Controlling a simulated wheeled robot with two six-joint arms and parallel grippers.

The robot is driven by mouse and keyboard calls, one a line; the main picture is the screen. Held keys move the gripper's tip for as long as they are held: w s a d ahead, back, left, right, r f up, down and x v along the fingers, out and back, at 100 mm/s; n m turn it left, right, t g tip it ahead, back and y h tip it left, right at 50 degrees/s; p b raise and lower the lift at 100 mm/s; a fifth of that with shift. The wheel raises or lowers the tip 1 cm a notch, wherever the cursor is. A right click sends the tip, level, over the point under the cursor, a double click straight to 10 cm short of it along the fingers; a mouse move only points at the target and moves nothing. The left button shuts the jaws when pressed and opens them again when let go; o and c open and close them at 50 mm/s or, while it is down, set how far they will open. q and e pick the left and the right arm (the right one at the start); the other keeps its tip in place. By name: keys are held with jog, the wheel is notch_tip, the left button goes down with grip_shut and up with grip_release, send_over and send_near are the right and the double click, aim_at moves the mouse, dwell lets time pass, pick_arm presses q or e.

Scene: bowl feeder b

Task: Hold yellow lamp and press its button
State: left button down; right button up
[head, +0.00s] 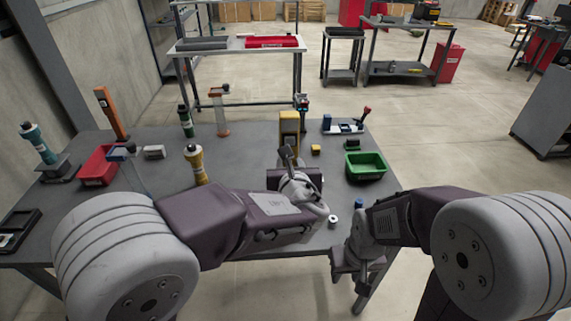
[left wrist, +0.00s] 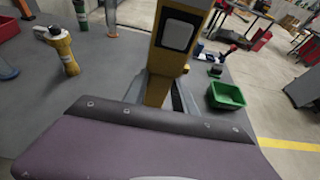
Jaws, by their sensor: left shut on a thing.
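The yellow lamp (head: 289,128) stands upright near the middle of the table, with a dark top part. In the left wrist view the lamp (left wrist: 175,50) is close up, with a white panel in a dark frame on its face. My left gripper (head: 287,157) is shut on the lower part of the lamp; its fingers (left wrist: 160,92) lie on either side of it. My right gripper (head: 352,278) hangs low by the table's front right edge, apart from the lamp; whether its fingers are open is unclear. I cannot make out a button for certain.
A green bin (head: 366,174) stands right of the lamp, and a small yellow block (head: 316,149) lies beside it. A yellow bottle-like tool (head: 197,168) stands to the left. A red bin (head: 98,168) is further left. A white roll (head: 332,220) lies near the front edge.

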pick_arm(q)
jog(key=w+a+b, duration=0.4)
jog(key=w+a, duration=0.1)
jog(key=a, duration=0.5)
jog(key=shift+a, duration=0.3)
dwell(0.9)
notch_tip(320, 180, down, 11)
jog(key=b, duration=1.1)
dwell(1.9)
jog(key=shift+f, duration=0.1)
jog(key=c, duration=1.8)
grip_release()
jog(key=shift+c, duration=0.2)
grip_shut()
